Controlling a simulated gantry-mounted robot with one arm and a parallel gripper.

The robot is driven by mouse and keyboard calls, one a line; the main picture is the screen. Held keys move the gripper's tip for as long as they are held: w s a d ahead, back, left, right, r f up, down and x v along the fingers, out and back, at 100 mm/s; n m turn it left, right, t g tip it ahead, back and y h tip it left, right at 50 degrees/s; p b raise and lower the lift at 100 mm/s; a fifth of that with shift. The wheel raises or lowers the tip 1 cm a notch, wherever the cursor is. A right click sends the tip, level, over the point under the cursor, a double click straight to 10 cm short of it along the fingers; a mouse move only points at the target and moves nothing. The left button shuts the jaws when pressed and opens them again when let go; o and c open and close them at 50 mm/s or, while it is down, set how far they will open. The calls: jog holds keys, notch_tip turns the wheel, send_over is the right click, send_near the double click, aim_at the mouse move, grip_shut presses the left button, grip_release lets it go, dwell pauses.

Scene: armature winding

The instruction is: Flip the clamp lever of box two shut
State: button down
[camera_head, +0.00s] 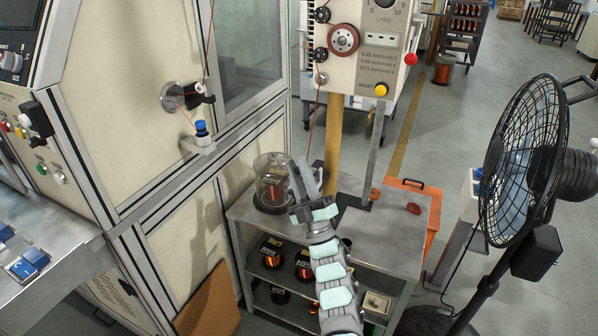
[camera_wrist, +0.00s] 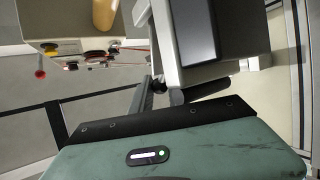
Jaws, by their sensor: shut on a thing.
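My gripper (camera_head: 304,172) is at the end of my grey arm, above the small metal table and just right of the glass jar in the picture. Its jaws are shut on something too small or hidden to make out. A beige box (camera_head: 350,80) on a yellow post has a dial, a red ball knob (camera_head: 411,59) and a yellow knob (camera_head: 381,89). It also shows in the wrist view (camera_wrist: 75,27). I cannot tell whether it is box two. I cannot make out its clamp lever. A thin copper wire runs down from its pulley towards my gripper.
The glass jar (camera_head: 264,169) stands on the metal table (camera_head: 402,234), with copper spools on the shelf below. A large cabinet (camera_head: 130,110) with a blue-topped fitting (camera_head: 201,129) stands left. A black fan (camera_head: 525,160) stands right. An orange box (camera_head: 428,200) is behind the table.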

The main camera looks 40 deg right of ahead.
jog(key=shift+f, duration=0.1)
jog(key=c, duration=1.6)
grip_release()
jog(key=shift+o, duration=0.2)
jog(key=p+v, duration=0.1)
jog(key=v, duration=0.9)
jog(key=shift+s+f+p, duration=0.25)
jog(key=shift+s+p, duration=0.05)
jog(key=shift+p, duration=0.05)
